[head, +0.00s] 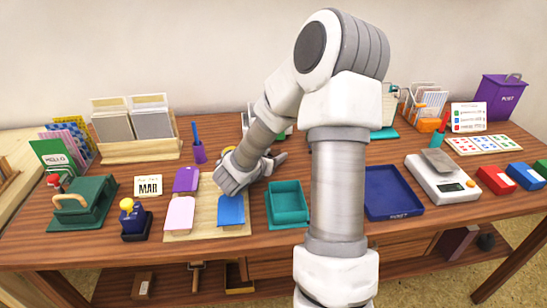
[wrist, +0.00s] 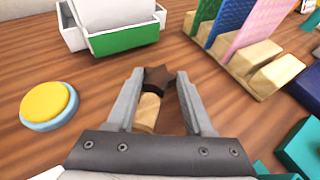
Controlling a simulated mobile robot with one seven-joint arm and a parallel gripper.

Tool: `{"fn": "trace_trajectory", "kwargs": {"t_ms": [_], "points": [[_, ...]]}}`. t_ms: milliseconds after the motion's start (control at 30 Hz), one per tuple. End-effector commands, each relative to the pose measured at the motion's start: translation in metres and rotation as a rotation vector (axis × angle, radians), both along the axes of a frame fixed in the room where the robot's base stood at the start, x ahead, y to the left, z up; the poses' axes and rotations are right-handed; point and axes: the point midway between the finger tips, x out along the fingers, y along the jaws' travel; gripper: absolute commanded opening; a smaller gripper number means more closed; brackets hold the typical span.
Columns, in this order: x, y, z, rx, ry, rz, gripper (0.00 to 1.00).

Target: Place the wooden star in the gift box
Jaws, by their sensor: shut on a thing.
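My gripper (head: 272,159) is low over the middle back of the table in the head view, partly behind my arm. In the wrist view my gripper (wrist: 160,78) has a dark brown star-shaped piece (wrist: 157,79) with a pale wooden part (wrist: 147,113) between its fingers. I take this to be the wooden star; the head view does not show it clearly. An open teal box (head: 287,203) stands in front of the gripper and looks empty. It may be the gift box; no label shows.
A round yellow-topped pad (wrist: 48,104) and a white-and-green holder (wrist: 124,38) are near the gripper. A wooden card rack (wrist: 262,72) stands to the right in the wrist view. A blue tray (head: 393,193) and a wooden board with coloured cards (head: 205,215) flank the teal box.

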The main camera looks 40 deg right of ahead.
Motion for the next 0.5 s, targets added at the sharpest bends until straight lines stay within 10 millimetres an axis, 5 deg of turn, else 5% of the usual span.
{"fn": "trace_trajectory", "kwargs": {"t_ms": [300, 333, 500], "points": [[0.0003, 0.0003, -0.0040, -0.001, -0.001, 0.001, 0.00], [0.0002, 0.0001, -0.0022, 0.000, -0.002, 0.001, 0.57], [0.0001, 0.0000, -0.0021, 0.001, -0.001, 0.001, 0.82]]}}
